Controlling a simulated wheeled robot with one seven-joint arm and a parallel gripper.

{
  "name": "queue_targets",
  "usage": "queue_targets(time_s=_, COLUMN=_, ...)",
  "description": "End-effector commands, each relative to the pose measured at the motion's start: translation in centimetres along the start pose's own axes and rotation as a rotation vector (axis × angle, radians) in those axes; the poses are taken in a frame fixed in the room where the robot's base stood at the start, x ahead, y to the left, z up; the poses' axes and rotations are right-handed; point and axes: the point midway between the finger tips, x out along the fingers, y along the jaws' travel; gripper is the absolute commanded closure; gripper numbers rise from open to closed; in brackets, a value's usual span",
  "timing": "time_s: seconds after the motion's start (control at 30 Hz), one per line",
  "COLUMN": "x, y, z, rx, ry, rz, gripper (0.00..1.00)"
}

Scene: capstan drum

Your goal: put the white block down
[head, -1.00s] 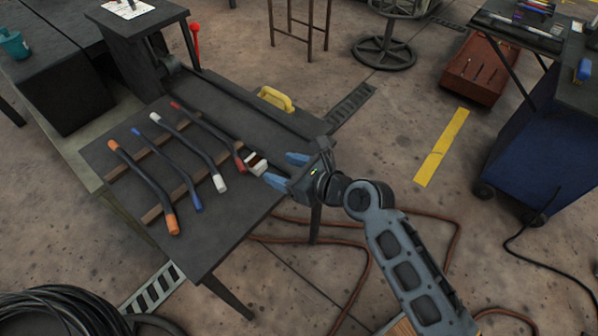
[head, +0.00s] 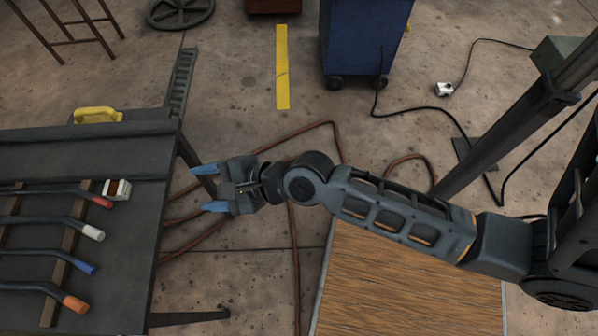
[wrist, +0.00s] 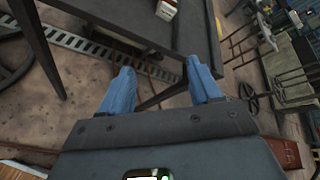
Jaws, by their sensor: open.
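The white block (head: 117,189), with a brown face, rests on the dark table (head: 150,150) near its right edge, by the red-tipped bar (head: 95,198). It also shows at the top of the wrist view (wrist: 166,10). My gripper (head: 205,188) is open and empty, with its blue fingers pointing left toward the block. It is apart from the block, to its right, past the table's edge. In the wrist view the gap between the fingers (wrist: 160,68) is empty.
Several bent bars with coloured tips lie across wooden strips (head: 62,260) left of the block. A yellow handle-shaped piece (head: 97,115) is at the table's far edge. A reddish hose (head: 293,255) runs on the floor below my arm. A blue cabinet (head: 358,40) stands farther back.

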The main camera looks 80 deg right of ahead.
Motion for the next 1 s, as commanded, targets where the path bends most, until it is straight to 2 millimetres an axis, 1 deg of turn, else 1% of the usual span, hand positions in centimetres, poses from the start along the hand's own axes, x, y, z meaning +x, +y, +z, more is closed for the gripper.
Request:
queue_targets(time_s=0.03, x=-2.4, y=1.2, z=-0.5, rx=-0.156, ry=0.025, rz=-0.009, gripper=0.37)
queue_targets(time_s=0.17, x=-7.7, y=2.2, z=-0.9, rx=-0.603, ry=0.08, rz=-0.044, gripper=0.37)
queue_targets(time_s=0.2, x=-9.4, y=2.4, z=-0.8, rx=-0.742, ry=0.096, rz=-0.053, gripper=0.37)
queue_targets(time_s=0.27, x=-11.9, y=2.5, z=-0.6, rx=-0.953, ry=0.116, rz=-0.062, gripper=0.37)
queue_targets(time_s=0.3, x=-13.6, y=2.4, z=-0.4, rx=-1.094, ry=0.13, rz=-0.068, gripper=0.37)
queue_targets(time_s=0.37, x=-16.0, y=2.2, z=0.2, rx=-1.307, ry=0.146, rz=-0.076, gripper=0.37)
queue_targets(time_s=0.4, x=-17.6, y=2.1, z=0.6, rx=-1.448, ry=0.157, rz=-0.08, gripper=0.37)
queue_targets(time_s=0.5, x=-21.1, y=1.5, z=1.9, rx=-1.773, ry=0.176, rz=-0.096, gripper=0.37)
queue_targets(time_s=0.53, x=-21.9, y=1.2, z=2.3, rx=-1.859, ry=0.181, rz=-0.101, gripper=0.37)
queue_targets(time_s=0.6, x=-23.7, y=0.8, z=3.2, rx=-2.034, ry=0.189, rz=-0.113, gripper=0.37)
queue_targets(time_s=0.7, x=-25.3, y=0.3, z=4.2, rx=-2.213, ry=0.198, rz=-0.13, gripper=0.37)
queue_targets(time_s=0.73, x=-25.6, y=0.2, z=4.4, rx=-2.249, ry=0.199, rz=-0.133, gripper=0.37)
queue_targets(time_s=0.8, x=-26.1, y=0.0, z=4.8, rx=-2.307, ry=0.203, rz=-0.141, gripper=0.4)
queue_targets(time_s=1.0, x=-26.3, y=-0.1, z=5.0, rx=-2.338, ry=0.206, rz=-0.144, gripper=0.4)
